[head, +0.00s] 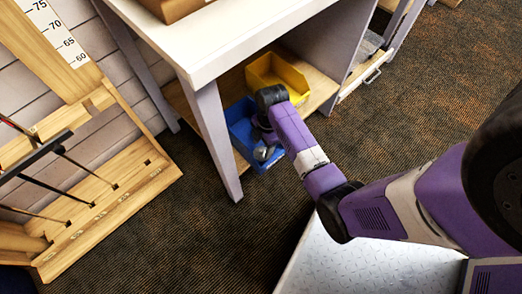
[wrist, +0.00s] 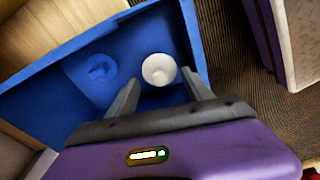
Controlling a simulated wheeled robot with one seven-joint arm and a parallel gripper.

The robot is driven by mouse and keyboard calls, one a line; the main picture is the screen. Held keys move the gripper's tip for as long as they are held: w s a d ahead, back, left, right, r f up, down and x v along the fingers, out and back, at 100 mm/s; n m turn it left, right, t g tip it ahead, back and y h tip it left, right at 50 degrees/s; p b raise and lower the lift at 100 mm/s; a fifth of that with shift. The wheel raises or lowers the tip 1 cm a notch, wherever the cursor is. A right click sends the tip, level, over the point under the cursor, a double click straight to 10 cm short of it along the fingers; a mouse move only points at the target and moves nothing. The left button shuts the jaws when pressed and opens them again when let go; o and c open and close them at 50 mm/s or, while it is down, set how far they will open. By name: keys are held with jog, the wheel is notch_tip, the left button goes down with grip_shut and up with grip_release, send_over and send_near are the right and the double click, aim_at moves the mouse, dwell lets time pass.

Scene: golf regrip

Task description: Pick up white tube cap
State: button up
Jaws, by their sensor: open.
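The white tube cap (wrist: 159,69) lies inside the blue bin (wrist: 30,104) in the wrist view. It is round and pale, and shows just beyond my fingertips, roughly between them. My gripper (wrist: 163,82) is open, with one finger on each side of the cap's near edge. I cannot tell whether a finger touches the cap. In the head view my arm reaches down to the blue bin (head: 237,128) under the table and hides much of its inside. The cap cannot be made out there.
A yellow bin (head: 290,71) stands beside the blue bin on the low wooden shelf. The white tabletop (head: 215,45) overhangs both, and a purple-grey table leg (head: 216,140) stands close in front. A wooden club rack (head: 100,215) is at left. Carpet in front is clear.

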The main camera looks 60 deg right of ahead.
aim_at(262, 149)
notch_tip(262, 149, down, 3)
jog(key=shift+w+a+b, duration=0.1)
jog(key=shift+b, duration=0.3)
jog(key=shift+r, duration=0.1)
jog(key=c, duration=0.6)
notch_tip(262, 149, up, 10)
jog(key=p, duration=0.4)
jog(key=shift+c, duration=0.2)
